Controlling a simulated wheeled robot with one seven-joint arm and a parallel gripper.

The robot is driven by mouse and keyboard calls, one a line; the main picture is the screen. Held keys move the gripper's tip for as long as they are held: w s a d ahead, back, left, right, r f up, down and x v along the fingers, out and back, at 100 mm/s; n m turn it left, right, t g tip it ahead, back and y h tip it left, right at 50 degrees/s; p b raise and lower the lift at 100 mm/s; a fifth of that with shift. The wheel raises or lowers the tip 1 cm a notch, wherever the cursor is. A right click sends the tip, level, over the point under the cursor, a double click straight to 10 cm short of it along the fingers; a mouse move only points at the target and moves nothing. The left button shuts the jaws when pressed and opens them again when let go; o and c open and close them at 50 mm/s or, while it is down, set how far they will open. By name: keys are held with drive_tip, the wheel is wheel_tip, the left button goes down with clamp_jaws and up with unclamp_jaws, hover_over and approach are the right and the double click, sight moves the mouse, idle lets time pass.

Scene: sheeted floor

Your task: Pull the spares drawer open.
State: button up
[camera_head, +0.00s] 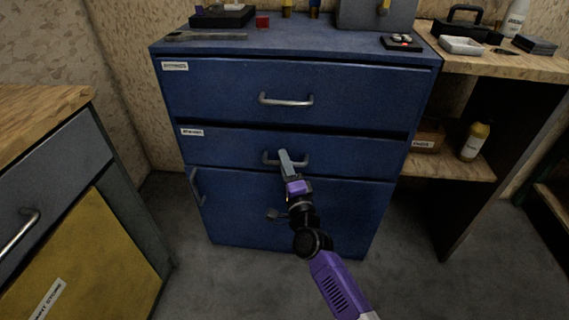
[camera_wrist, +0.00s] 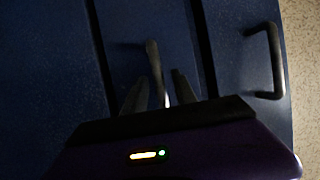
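The spares drawer (camera_head: 230,146) is the middle front of a blue cabinet, with a small white label (camera_head: 192,132) at its left end, too blurred to read surely. Its front looks flush with the cabinet. Its grey bar handle (camera_head: 270,158) is partly hidden behind my gripper (camera_head: 285,158). In the wrist view the handle (camera_wrist: 153,60) runs between the two fingers of my gripper (camera_wrist: 160,86). The fingers stand apart, one on each side of the bar. I cannot tell whether they touch it.
Above is a wider drawer (camera_head: 350,88) with its own handle (camera_head: 286,100). A bench (camera_head: 50,130) stands left; floor (camera_head: 200,280) is clear.

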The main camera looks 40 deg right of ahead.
clamp_jaws()
idle(1.2)
